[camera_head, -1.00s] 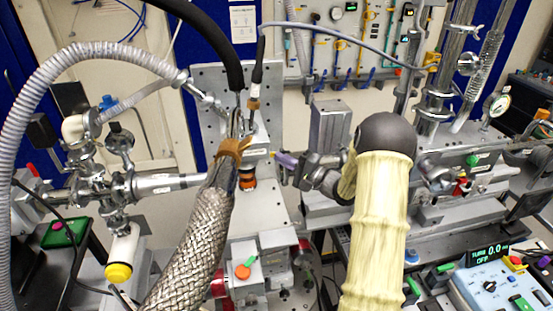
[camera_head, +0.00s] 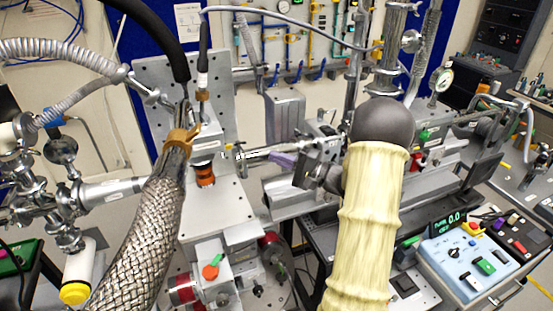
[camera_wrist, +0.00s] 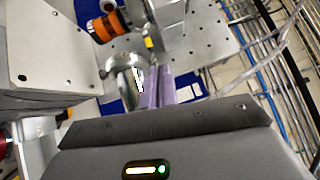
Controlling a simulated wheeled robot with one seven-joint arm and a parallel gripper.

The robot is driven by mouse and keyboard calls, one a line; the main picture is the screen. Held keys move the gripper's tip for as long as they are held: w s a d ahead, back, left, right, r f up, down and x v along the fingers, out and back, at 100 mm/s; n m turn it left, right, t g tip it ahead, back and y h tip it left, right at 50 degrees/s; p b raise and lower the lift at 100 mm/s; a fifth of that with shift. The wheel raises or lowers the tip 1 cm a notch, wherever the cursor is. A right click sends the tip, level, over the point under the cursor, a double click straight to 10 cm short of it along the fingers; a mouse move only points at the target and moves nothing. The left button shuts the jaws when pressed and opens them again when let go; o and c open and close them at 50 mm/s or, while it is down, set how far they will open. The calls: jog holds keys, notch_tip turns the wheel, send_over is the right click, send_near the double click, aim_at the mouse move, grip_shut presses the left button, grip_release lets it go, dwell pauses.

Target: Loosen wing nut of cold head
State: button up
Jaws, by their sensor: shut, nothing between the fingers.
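The cold head assembly (camera_head: 204,145) stands upright against a perforated grey plate, with an orange ring (camera_head: 205,175) low on it. The ring also shows at the top of the wrist view (camera_wrist: 106,26). A small yellow part (camera_head: 237,148) sticks out on its right side and shows in the wrist view (camera_wrist: 149,43); I cannot tell whether it is the wing nut. My gripper (camera_head: 274,157), with purple fingers, is right of this part and apart from it. In the wrist view the fingers (camera_wrist: 158,75) are together and empty, beside a shiny metal cylinder (camera_wrist: 125,76).
A thick braided hose (camera_head: 140,235) with a tan band rises in front of the cold head. A black hose (camera_head: 160,30) arches above. Metal piping (camera_head: 65,190) crowds the left. A blue control box (camera_head: 470,260) stands at lower right. Free room around my gripper is tight.

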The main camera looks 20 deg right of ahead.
jog(key=shift+o, duration=0.7)
jog(key=shift+w, duration=0.1)
jog(key=w+a+f+n+h, duration=0.1)
jog(key=w+a+n+h, duration=0.1)
jog(key=w+a+h, duration=0.35)
jog(key=s+a+f+n+g+h, duration=0.2)
jog(key=s+a+n+g, duration=0.1)
jog(key=s, duration=0.6)
jog(key=s+a+f+n+g+h, duration=0.3)
jog(key=s+g, duration=0.2)
jog(key=s, duration=0.4)
jog(key=s+a+f+n+g+h, duration=0.2)
jog(key=s+a+f+n+g, duration=0.1)
jog(key=s, duration=0.6)
jog(key=shift+a+g+b, duration=0.15)
jog(key=shift+g+b, duration=0.2)
jog(key=shift+g, duration=0.15)
